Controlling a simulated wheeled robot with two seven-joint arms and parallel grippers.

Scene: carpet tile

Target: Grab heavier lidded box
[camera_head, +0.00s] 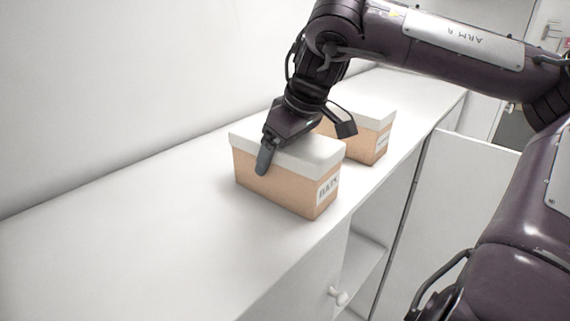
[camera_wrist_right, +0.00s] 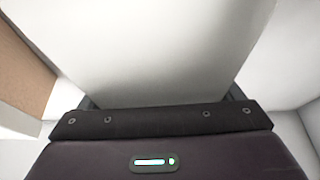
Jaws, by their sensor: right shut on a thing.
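Two brown boxes with white lids stand on the white cabinet top. The nearer box (camera_head: 275,191) has a label on its right end that seems to read "BAIN". The farther box (camera_head: 373,147) stands behind it to the right, partly hidden by my arm. My right gripper (camera_head: 266,158) is over the nearer box, shut on it, with one finger against the front side. The other finger is hidden. In the right wrist view the white lid (camera_wrist_right: 150,50) fills the space before the gripper. The nearer box looks level; I cannot tell whether it is lifted. My left gripper is not in view.
The white cabinet top (camera_head: 110,255) is clear at the left and front. A wall runs along its back. Below, an open cabinet compartment (camera_head: 366,255) shows, with an open door (camera_head: 450,190) at the right and a door knob (camera_head: 338,296) at the front.

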